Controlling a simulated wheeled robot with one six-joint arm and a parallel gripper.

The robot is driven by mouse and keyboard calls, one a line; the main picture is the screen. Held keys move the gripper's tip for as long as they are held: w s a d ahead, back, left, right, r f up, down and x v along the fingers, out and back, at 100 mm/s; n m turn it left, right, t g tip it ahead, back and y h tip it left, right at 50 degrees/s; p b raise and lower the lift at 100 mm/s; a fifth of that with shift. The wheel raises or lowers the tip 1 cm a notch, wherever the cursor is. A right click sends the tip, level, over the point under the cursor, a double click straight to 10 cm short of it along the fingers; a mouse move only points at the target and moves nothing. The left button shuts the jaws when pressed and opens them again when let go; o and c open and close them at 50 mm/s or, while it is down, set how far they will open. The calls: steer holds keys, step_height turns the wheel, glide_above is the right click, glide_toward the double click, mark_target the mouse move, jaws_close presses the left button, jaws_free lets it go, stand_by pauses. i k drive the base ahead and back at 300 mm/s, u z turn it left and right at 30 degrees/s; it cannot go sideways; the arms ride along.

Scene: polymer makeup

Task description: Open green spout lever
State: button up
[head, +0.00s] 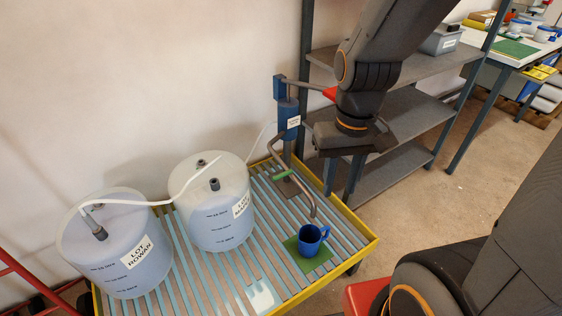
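The green spout lever (283,174) is a small green bar beside the bent grey spout pipe, low on the blue dispenser stand (288,115) labelled with a white tag. The spout curves down toward a blue mug (311,240), which stands upright on a green square mat (293,246). My gripper (341,184) points down to the right of the stand, apart from the lever. Its two dark fingers look spread with nothing between them. Their tips are hard to tell from the shelf behind.
Two white drums, LOT ROWAN (118,250) and another (213,205), stand on the slatted, yellow-rimmed tray (362,228), joined by a white hose. Grey shelving (415,110) stands behind my arm. A workbench (505,50) is far right. Floor between is clear.

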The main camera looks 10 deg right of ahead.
mark_target(283, 174)
steer(key=u, duration=0.1)
steer(key=i, duration=0.4)
steer(key=u, duration=1)
steer(key=k, duration=0.45)
steer(key=z, duration=0.3)
steer(key=i, duration=0.5)
